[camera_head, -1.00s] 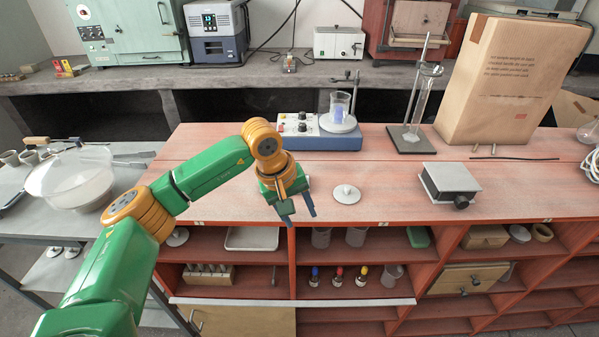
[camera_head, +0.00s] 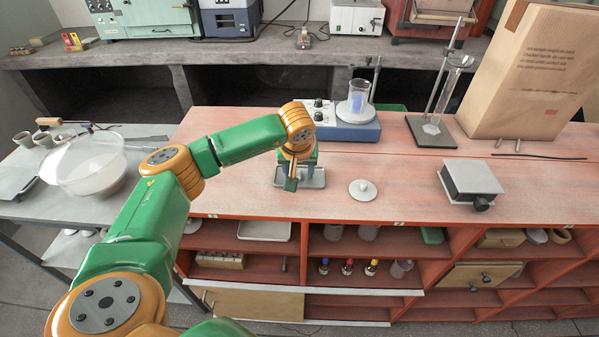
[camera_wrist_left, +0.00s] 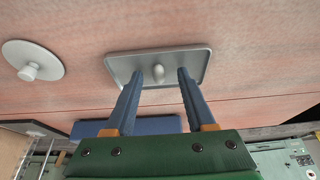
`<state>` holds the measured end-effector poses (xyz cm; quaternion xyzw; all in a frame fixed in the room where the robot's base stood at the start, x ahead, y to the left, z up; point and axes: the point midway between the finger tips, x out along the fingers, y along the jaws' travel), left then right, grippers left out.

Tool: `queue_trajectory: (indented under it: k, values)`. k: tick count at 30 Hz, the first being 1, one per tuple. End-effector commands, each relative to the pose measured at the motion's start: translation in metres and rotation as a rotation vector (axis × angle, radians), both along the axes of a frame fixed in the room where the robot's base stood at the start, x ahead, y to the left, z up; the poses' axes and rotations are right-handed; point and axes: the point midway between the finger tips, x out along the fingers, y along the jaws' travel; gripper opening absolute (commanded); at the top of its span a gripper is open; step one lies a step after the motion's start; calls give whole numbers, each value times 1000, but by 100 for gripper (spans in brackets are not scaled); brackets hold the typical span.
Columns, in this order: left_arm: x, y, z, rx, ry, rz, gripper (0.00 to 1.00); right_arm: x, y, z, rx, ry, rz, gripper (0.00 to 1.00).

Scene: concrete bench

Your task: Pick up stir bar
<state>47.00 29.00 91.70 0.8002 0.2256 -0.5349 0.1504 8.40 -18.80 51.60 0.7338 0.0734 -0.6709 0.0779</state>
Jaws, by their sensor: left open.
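A small pale, rounded piece, seemingly the stir bar (camera_wrist_left: 157,69), lies on a shallow grey tray (camera_wrist_left: 118,64) in the left wrist view. The tray also shows in the head view (camera_head: 318,182), on the red bench, partly behind my gripper. My left gripper (camera_head: 291,184) is over the tray, pointing down. In the left wrist view its two blue fingers (camera_wrist_left: 161,74) are apart, with the pale piece showing between their tips and nothing gripped. The piece is not clear in the head view. My right gripper is not in view.
A white knobbed lid (camera_head: 362,189) lies right of the tray. A blue stirrer (camera_head: 357,132) bearing a glass beaker (camera_head: 359,92) stands behind. A grey jack-like block (camera_head: 471,181) and a stand (camera_head: 432,132) are farther right. Bare bench lies between lid and block.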

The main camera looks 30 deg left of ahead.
Motion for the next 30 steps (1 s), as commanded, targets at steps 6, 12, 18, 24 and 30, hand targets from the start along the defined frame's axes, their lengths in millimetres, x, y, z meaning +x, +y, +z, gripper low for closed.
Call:
queue_trajectory:
  k: [6, 12, 18, 24, 30]
  values:
    - [0, 0, 0, -1, -1, 1, 23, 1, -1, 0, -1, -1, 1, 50]
    - [0, 0, 0, -1, -1, 1, 0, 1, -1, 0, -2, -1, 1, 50]
    - [0, 0, 0, -1, -1, 1, 0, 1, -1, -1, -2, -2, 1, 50]
    - [1, -1, 15, -2, -7, 1, 0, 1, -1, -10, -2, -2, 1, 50]
    - [-12, -28, 65, -2, -8, -7, 0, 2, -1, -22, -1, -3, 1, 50]
